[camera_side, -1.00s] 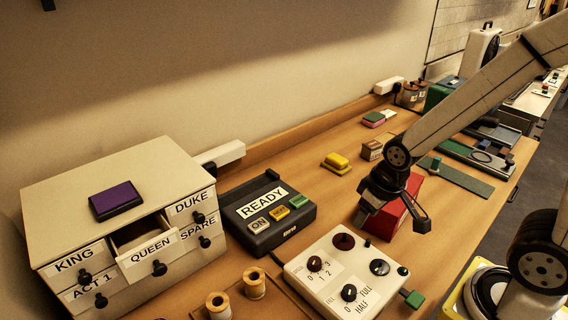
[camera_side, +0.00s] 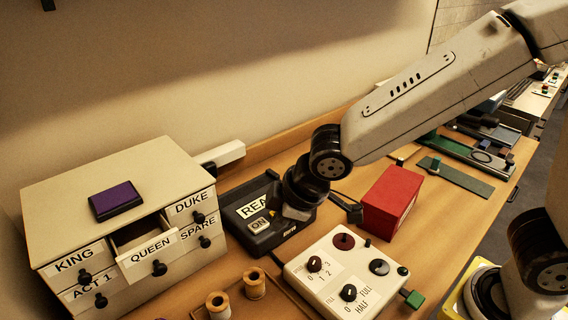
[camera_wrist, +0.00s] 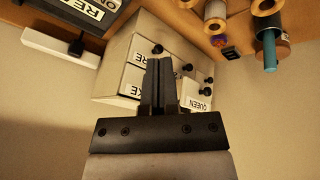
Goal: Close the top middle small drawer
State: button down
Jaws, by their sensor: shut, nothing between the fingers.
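The top middle small drawer, labelled QUEEN (camera_side: 150,250), is pulled out from the white cabinet (camera_side: 52,211), and its open inside shows from above. It has a round black knob. The drawers labelled KING (camera_side: 74,261) and DUKE (camera_side: 189,204) beside it look shut. In the wrist view the QUEEN drawer (camera_wrist: 196,94) sticks out just right of my fingertips (camera_wrist: 161,66). My gripper is shut and empty. In the side view it is over the black READY box, right of the cabinet and apart from the drawer, with its fingers partly hidden.
A purple-topped pad (camera_side: 116,200) lies on the cabinet. The black READY box (camera_side: 262,241) stands to its right. A white knob panel (camera_side: 332,284), a red box (camera_side: 391,200) and thread spools (camera_side: 254,284) stand on the table. Open air lies before the drawer.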

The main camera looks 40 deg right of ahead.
aim_at(156, 237)
jog(key=s+a+r+n+y, duration=0.1)
jog(key=s+a+r+n, duration=0.1)
jog(key=a, duration=0.5)
jog(key=s+a+r+n+y, duration=0.1)
jog(key=s+a+r+n, duration=0.1)
jog(key=a, duration=0.6)
jog(key=r+n, duration=0.1)
jog(key=n, duration=0.1)
jog(key=shift+a+r+n+t+y, duration=0.2)
jog(key=shift+r+n+t+y, duration=0.1)
jog(key=shift+t+y, duration=0.1)
jog(key=shift+f, duration=0.15)
jog(key=w+a+f, duration=0.3)
jog(key=w+f, duration=0.5)
jog(key=shift+w+a, duration=0.15)
jog(key=shift+w, duration=0.2)
jog(key=shift+w+f, duration=0.1)
jog(key=shift+w, duration=0.05)
jog(key=w, duration=0.6)
jog(key=shift+w, duration=0.4)
